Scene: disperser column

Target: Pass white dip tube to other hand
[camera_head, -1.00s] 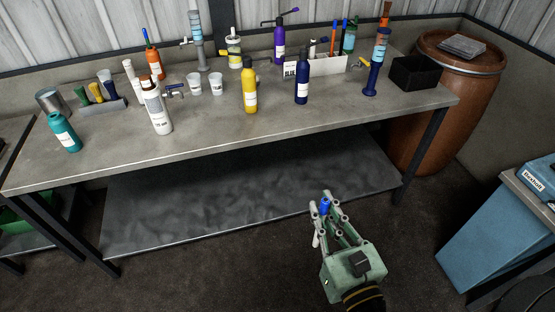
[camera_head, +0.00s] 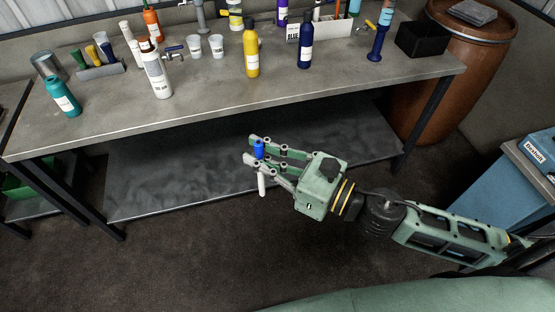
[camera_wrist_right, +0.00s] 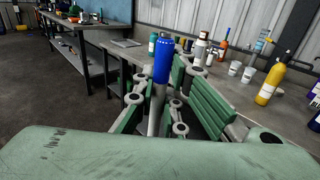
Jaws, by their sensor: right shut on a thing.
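My right gripper (camera_head: 254,151) is shut on the white dip tube (camera_head: 261,185) in front of the bench, with its fingers pointing left in the head view. The tube hangs nearly upright below the fingers, and its blue top (camera_head: 258,149) shows between and above them. In the right wrist view the blue top (camera_wrist_right: 164,60) stands up between the green fingers, with the paler tube (camera_wrist_right: 156,110) beneath it. The fingers hide part of the tube. My left gripper is not in view.
A grey bench (camera_head: 215,96) stands beyond the gripper, with a yellow bottle (camera_head: 251,55), a dark blue bottle (camera_head: 306,45), a white bottle (camera_head: 156,75) and a teal bottle (camera_head: 62,97) on it. A brown barrel (camera_head: 458,75) stands at right. The floor before the bench is open.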

